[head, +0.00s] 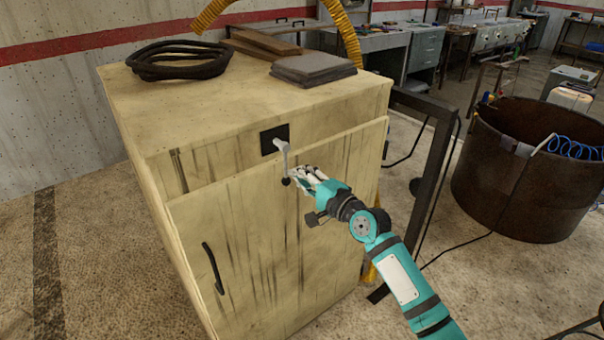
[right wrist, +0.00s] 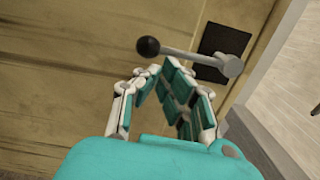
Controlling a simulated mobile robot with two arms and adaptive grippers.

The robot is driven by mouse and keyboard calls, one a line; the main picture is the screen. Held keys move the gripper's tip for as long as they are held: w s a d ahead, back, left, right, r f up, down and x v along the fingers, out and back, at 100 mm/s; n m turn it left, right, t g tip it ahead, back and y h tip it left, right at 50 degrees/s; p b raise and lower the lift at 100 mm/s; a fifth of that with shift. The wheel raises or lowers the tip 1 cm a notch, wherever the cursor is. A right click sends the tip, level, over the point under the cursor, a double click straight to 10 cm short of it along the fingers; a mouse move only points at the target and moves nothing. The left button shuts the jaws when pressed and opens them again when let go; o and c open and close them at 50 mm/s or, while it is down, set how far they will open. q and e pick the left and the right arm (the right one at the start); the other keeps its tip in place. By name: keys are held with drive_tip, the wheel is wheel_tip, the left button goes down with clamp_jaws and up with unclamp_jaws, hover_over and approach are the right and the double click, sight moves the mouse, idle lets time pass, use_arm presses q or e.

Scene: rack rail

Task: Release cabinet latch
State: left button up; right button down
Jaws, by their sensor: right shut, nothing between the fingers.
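The cream, worn cabinet (head: 270,215) stands in front of me. Its latch (head: 283,152) is a grey lever on a black square plate (head: 268,140) near the top of the front; the lever hangs down to a black ball knob (head: 286,181). In the right wrist view the latch lever (right wrist: 190,57) runs from the black ball (right wrist: 148,46) to its pivot by the black plate (right wrist: 224,52). My right gripper (head: 303,177) is shut and empty, just right of the knob; whether it touches the lever I cannot tell. My left gripper is not in view.
A black handle (head: 213,268) is on the cabinet door. A coiled black hose (head: 180,60) and grey slabs (head: 313,68) lie on the cabinet top. A dark metal frame (head: 440,150) and a rusty drum (head: 528,185) stand to the right. Floor at left is clear.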

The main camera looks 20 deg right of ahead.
sight(260, 172)
drive_tip(key=shift+s+a+m+p, duration=0.1)
drive_tip(key=shift+a+m+p, duration=0.1)
drive_tip(key=shift+m+p, duration=0.1)
drive_tip(key=a+m+p, duration=0.1)
drive_tip(key=m+p, duration=0.1)
drive_tip(key=s+a+m+p, duration=0.1)
drive_tip(key=p, duration=0.1)
drive_tip(key=shift+a+m, duration=0.25)
drive_tip(key=shift+m, duration=0.15)
drive_tip(key=m+p, duration=0.1)
drive_tip(key=a+m+p, duration=0.1)
drive_tip(key=a+m, duration=0.1)
drive_tip(key=shift+s+a+r+m+p, duration=0.15)
drive_tip(key=shift+s+r+m+p, duration=0.1)
drive_tip(key=shift+s+m+p, duration=0.15)
drive_tip(key=a+m+p, duration=0.1)
drive_tip(key=a+r+m+p, duration=0.1)
drive_tip(key=m+p, duration=0.1)
drive_tip(key=s+m+p, duration=0.1)
drive_tip(key=shift+a+r+m+t, duration=0.3)
drive_tip(key=shift+a+r+t, duration=0.1)
drive_tip(key=shift+s+a+r+m+p, duration=0.1)
drive_tip(key=shift+a+r+m+p, duration=0.15)
drive_tip(key=shift+m+p, duration=0.35)
drive_tip(key=shift+a+r+m+p, duration=0.15)
drive_tip(key=shift+r+m+p, duration=0.2)
drive_tip(key=shift+m+p, duration=0.25)
drive_tip(key=shift+s+a+r+p, duration=0.15)
drive_tip(key=shift+a+r+p, duration=0.25)
drive_tip(key=shift+r+p, duration=0.25)
